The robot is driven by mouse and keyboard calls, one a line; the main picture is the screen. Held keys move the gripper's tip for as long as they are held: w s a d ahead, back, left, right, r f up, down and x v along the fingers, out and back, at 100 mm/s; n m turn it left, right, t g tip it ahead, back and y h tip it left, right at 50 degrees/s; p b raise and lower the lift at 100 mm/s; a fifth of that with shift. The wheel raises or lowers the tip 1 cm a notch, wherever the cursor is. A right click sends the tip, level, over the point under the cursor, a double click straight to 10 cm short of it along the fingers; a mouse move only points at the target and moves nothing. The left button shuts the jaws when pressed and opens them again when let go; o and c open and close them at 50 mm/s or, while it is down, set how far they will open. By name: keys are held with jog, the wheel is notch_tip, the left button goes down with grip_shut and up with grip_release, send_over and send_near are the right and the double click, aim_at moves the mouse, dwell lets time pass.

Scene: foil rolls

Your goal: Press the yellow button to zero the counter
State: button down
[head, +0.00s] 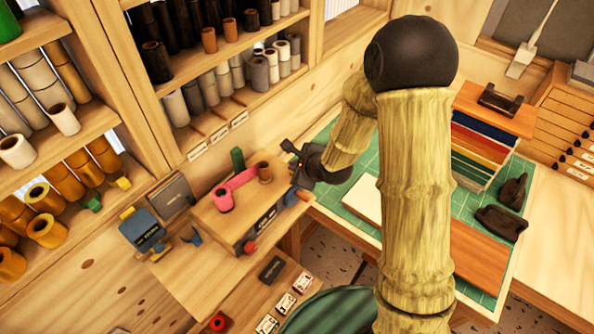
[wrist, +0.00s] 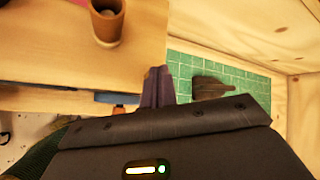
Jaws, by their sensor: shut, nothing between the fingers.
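A small blue-grey box with a dark display, which looks like the counter (head: 145,236), stands at the left of the wooden bench in the head view. A small yellow patch on its top left, likely the yellow button (head: 127,212), faces up. My gripper (head: 289,149) is at the back right of the wooden block, well to the right of the counter and apart from it. In the wrist view my gripper's fingers (wrist: 156,72) are together with nothing between them. The counter and button do not show in the wrist view.
A wooden block (head: 236,238) carries a pink roll (head: 224,199), a brown roll (head: 264,172) and a green cylinder (head: 237,160), between my gripper and the counter. A dark panel (head: 173,196) stands behind the counter. Shelves of rolls rise at left. A green mat (head: 460,205) lies right.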

jog(key=shift+f, duration=0.4)
dwell(0.4)
jog(key=shift+r+p, duration=0.75)
jog(key=shift+r, duration=0.2)
notch_tip(320, 180, up, 5)
jog(key=p, duration=0.4)
jog(key=shift+p, duration=0.4)
dwell(0.5)
